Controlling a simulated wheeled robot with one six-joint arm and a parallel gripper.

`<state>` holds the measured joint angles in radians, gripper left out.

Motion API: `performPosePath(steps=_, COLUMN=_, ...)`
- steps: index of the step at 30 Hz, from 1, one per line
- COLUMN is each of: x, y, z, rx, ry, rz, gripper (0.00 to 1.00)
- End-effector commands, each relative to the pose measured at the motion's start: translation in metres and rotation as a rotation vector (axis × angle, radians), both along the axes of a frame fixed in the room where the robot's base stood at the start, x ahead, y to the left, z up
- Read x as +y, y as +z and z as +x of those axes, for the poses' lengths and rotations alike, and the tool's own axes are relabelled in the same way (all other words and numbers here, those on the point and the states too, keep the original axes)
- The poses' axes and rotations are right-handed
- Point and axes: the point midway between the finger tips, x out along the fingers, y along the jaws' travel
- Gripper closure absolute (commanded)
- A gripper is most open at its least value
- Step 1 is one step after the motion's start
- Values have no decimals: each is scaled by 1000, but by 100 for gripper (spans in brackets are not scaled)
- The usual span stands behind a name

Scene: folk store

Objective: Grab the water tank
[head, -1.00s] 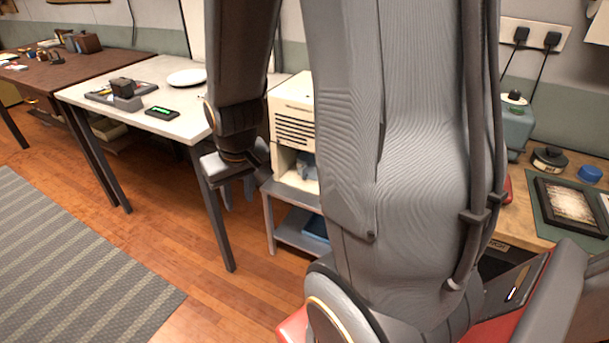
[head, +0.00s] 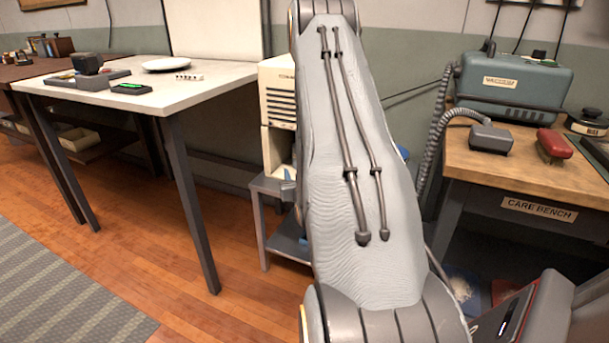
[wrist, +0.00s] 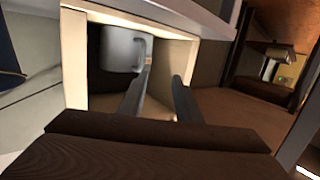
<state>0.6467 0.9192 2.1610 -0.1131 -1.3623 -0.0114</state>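A cream vented machine (head: 275,88) stands on a small grey stand left of my arm, partly hidden by it. In the wrist view its cream frame (wrist: 74,62) surrounds an open recess. Inside the recess is a grey rounded container with a handle, which looks like the water tank (wrist: 116,50). My gripper (wrist: 158,88) is open, its two dark fingers apart and pointing toward the recess. The handle shows just beyond the fingertips, near the left one. Nothing is between the fingers. In the head view my gripper is mostly hidden behind my arm.
The grey stand (head: 268,183) has a lower shelf. A white table (head: 215,82) stands to the left. A wooden care bench (head: 500,165) on the right holds a blue-green machine (head: 515,85) with a hose.

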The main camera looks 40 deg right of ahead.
Motion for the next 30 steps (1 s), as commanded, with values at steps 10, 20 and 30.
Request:
performPosePath(steps=10, x=-37, y=-33, z=-11, rx=-129, ry=-55, rz=-77, gripper=69)
performPosePath(steps=20, x=-55, y=-30, z=18, rx=-130, ry=-55, rz=-76, gripper=69)
performPosePath(steps=30, x=-75, y=-29, z=50, rx=-129, ry=-55, rz=-75, gripper=69)
